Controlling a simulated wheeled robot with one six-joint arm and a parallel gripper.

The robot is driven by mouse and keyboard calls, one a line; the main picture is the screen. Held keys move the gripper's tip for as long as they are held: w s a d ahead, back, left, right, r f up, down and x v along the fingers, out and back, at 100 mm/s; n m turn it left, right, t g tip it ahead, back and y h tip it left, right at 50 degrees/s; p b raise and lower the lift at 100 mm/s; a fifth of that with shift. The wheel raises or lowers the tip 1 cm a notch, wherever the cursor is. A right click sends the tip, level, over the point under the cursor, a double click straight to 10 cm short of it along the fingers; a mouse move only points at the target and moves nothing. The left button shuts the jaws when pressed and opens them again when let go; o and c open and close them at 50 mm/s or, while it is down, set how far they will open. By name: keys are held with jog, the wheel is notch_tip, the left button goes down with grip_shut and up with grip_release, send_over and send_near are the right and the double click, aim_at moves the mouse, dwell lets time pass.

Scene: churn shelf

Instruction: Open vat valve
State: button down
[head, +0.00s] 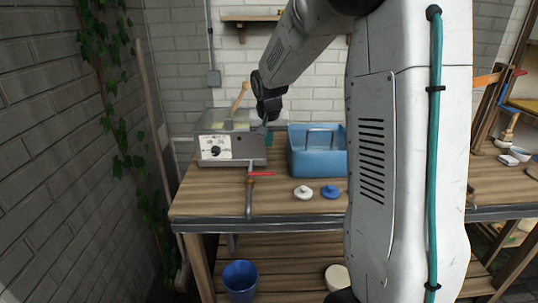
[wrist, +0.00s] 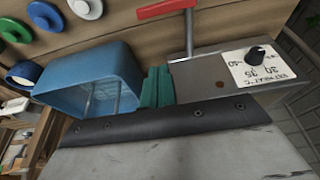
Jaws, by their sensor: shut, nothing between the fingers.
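The grey metal vat (head: 262,157) stands on the left of the wooden table, with a white dial plate on its front. Its valve has a red lever handle (head: 262,174) pointing right, on top of a pipe that hangs from the vat's front. In the wrist view the red handle (wrist: 166,8) is at the top edge, with the vat (wrist: 208,82) below it on the right. My gripper (head: 266,135) is above the vat's right end, behind and above the valve. Its teal fingers (wrist: 157,86) are shut and empty, apart from the handle.
A blue tub (head: 318,158) stands right of the vat. A white knobbed lid (head: 303,192) and a blue one (head: 330,191) lie in front of it. A blue bucket (head: 240,278) is below. A wooden-handled tool (head: 240,96) rises from the vat.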

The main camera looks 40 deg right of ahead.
aim_at(261, 175)
jog(key=x, duration=0.9)
jog(key=shift+f, duration=0.35)
jog(key=shift+s+a+r, duration=0.1)
jog(key=shift+s+a, duration=0.45)
jog(key=shift+s, duration=0.3)
jog(key=shift+s+a+r, duration=0.1)
jog(key=shift+s+a, duration=0.45)
jog(key=shift+s, duration=0.3)
